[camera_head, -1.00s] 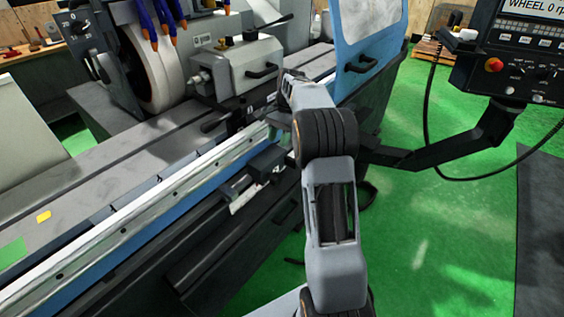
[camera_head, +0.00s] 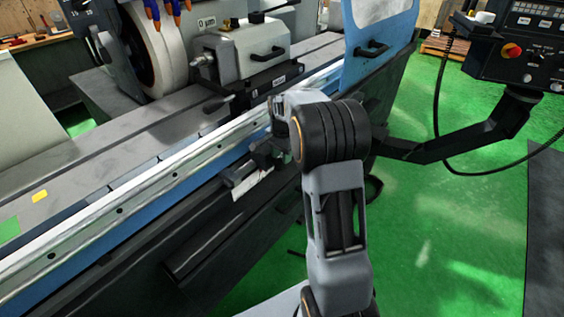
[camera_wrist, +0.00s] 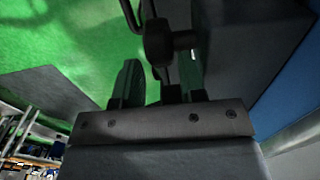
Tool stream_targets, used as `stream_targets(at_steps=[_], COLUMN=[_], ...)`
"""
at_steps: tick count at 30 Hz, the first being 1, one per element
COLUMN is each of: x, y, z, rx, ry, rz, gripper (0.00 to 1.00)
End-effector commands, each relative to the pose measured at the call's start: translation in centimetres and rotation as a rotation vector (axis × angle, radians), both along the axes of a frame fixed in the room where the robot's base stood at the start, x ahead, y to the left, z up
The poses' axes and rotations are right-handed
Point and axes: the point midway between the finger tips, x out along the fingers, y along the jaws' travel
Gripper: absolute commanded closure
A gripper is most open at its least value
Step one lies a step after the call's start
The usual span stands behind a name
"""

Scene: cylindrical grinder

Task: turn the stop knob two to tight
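A dark knob (camera_wrist: 158,42) on a short stem shows at the top centre of the wrist view. Its stem runs right to a dark block (camera_wrist: 245,40). My gripper (camera_wrist: 160,68) has its fingers apart, one left and one right of centre, with the knob just ahead of the gap; I cannot tell if they touch it. In the head view my wrist is low at the front rail of the grinder (camera_head: 130,200), by a dark stop block (camera_head: 238,172). My arm hides the fingertips and the knob there. I cannot tell which stop number this knob has.
The grinding wheel (camera_head: 150,60) and the workhead (camera_head: 245,52) stand behind the rail. A blue door panel (camera_head: 375,40) is at the upper right. The control panel (camera_head: 515,50) hangs on a dark arm at right. Green floor (camera_head: 420,230) is open at right.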

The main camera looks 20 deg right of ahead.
Motion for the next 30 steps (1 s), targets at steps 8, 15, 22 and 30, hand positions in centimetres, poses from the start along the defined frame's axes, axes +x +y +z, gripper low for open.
stream_targets(at_steps=[8, 15, 22, 30], x=[0.0, 0.0, 0.0, 0.0], y=[0.0, 0.0, 0.0, 0.0], z=[-2.7, -3.1, -3.1, -3.1], rx=[0.001, 0.0, 0.0, 0.0], ry=[0.0, 0.0, 0.0, 0.0], rz=[0.0, 0.0, 0.0, 0.0], gripper=[0.63, 0.63, 0.69, 0.94])
